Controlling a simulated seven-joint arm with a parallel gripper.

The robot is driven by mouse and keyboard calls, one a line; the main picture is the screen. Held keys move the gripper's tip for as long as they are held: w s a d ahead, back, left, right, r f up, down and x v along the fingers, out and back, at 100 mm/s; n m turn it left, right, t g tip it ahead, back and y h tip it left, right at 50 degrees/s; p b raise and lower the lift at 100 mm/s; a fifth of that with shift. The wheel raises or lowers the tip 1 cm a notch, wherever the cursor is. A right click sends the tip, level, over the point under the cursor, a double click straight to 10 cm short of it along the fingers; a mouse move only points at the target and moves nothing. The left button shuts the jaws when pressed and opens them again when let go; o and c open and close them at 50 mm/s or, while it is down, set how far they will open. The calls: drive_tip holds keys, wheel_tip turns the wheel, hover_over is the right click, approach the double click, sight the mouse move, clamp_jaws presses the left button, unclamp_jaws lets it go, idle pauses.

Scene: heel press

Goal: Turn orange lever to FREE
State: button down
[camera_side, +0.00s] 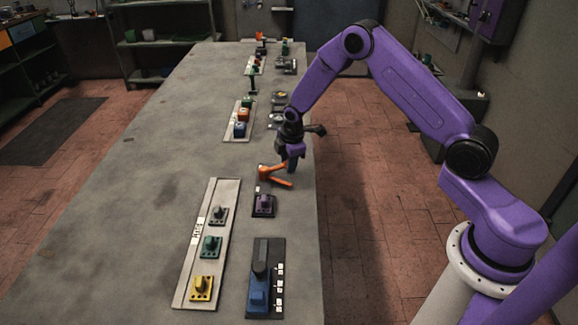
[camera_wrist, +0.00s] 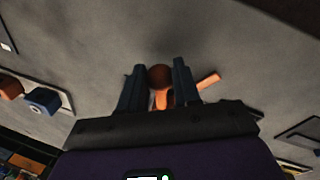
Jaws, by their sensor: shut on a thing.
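The orange lever (camera_side: 272,173) is on the long grey table, near its right edge in the side view. It has a round hub and arms pointing different ways. My gripper (camera_side: 291,165) reaches down over it from the right. In the wrist view the lever (camera_wrist: 159,76) shows its round brown-orange part between my two dark fingers, and an orange arm (camera_wrist: 208,80) sticks out to the right of them. My gripper (camera_wrist: 158,85) is shut on the lever. Labels on its plate are too small to read, so I cannot tell which position it stands at.
A pale board (camera_side: 186,273) with grey, green and yellow knobs lies to the left. A dark panel with a blue part (camera_side: 258,294) lies at the front. A board with colored blocks (camera_side: 233,135) lies behind. The table's left side is clear.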

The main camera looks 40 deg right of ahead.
drive_tip(key=shift+w+d+n, duration=0.2)
drive_tip(key=shift+w+n, duration=0.25)
drive_tip(key=shift+n, duration=0.15)
drive_tip(key=shift+w+d+n, duration=0.15)
drive_tip(key=shift+w+n, duration=0.25)
drive_tip(key=shift+n, duration=0.2)
drive_tip(key=shift+w+d+n+y, duration=0.15)
drive_tip(key=shift+w+n+y, duration=0.25)
drive_tip(key=shift+w+n, duration=0.6)
drive_tip(key=shift+s+n, duration=0.15)
drive_tip(key=shift+n, duration=0.15)
drive_tip(key=c, duration=0.8)
unclamp_jaws()
drive_tip(key=shift+r, duration=0.1)
drive_tip(key=s+r, duration=0.1)
drive_tip(key=r, duration=0.4)
drive_tip(key=s+r, duration=0.1)
drive_tip(key=r, duration=0.5)
drive_tip(key=s+r, duration=0.1)
drive_tip(key=r, duration=0.5)
drive_tip(key=shift+s+d, duration=0.2)
